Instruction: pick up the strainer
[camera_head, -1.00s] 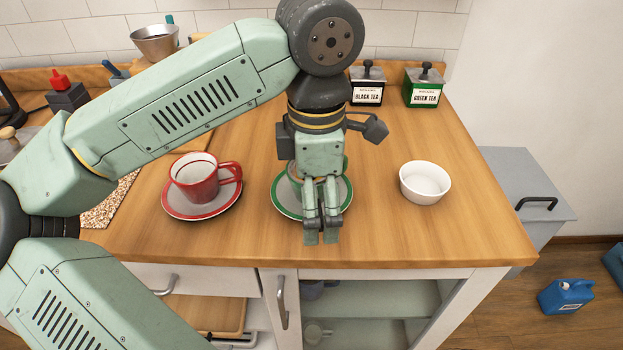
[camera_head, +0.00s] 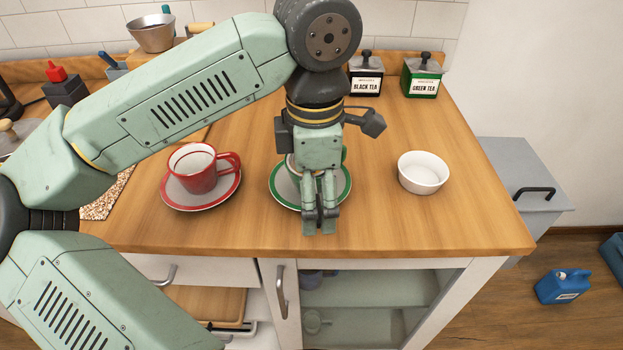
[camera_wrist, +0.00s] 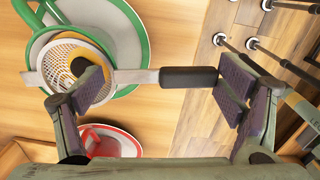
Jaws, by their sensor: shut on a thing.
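The strainer (camera_wrist: 70,62), with a round perforated bowl, a metal handle and a black grip (camera_wrist: 188,76), shows in the wrist view over a green-rimmed cup and saucer. My gripper (camera_wrist: 160,88) spans it lengthwise. One finger overlaps the bowl side and the other is at the grip's end; it is shut on the strainer. In the head view my gripper (camera_head: 320,226) points down in front of the green-rimmed saucer (camera_head: 284,200) and hides the strainer and most of the green cup. I cannot tell whether the strainer still touches the cup.
A red cup (camera_head: 200,178) stands on a red-rimmed saucer (camera_head: 174,200) to the left. A white bowl (camera_head: 423,174) stands to the right. Black tea (camera_head: 366,85) and green tea (camera_head: 420,82) tins stand at the back. The front counter edge (camera_head: 400,249) is close to my gripper.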

